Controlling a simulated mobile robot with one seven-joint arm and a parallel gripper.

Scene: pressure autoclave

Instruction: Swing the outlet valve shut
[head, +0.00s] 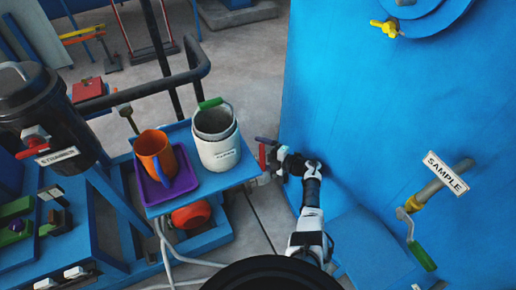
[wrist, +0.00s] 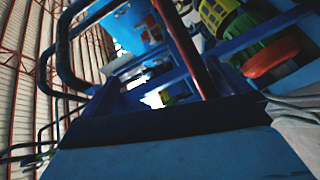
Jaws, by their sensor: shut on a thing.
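My gripper (head: 281,158) is at the lower left side of the big blue vessel (head: 400,130), just right of the blue table. It is shut on a small valve handle with a red part (head: 263,155), mostly hidden by my fingers. No readable label shows there, so I cannot confirm from the picture that it is the outlet valve, nor its angle.
A blue table (head: 232,178) close left of my gripper bears a white pail (head: 216,150) and an orange mug (head: 157,155) on a purple tray (head: 183,184). A SAMPLE pipe (head: 446,172) with a green-handled valve (head: 421,255) is at right. A black strainer (head: 45,110) stands at left.

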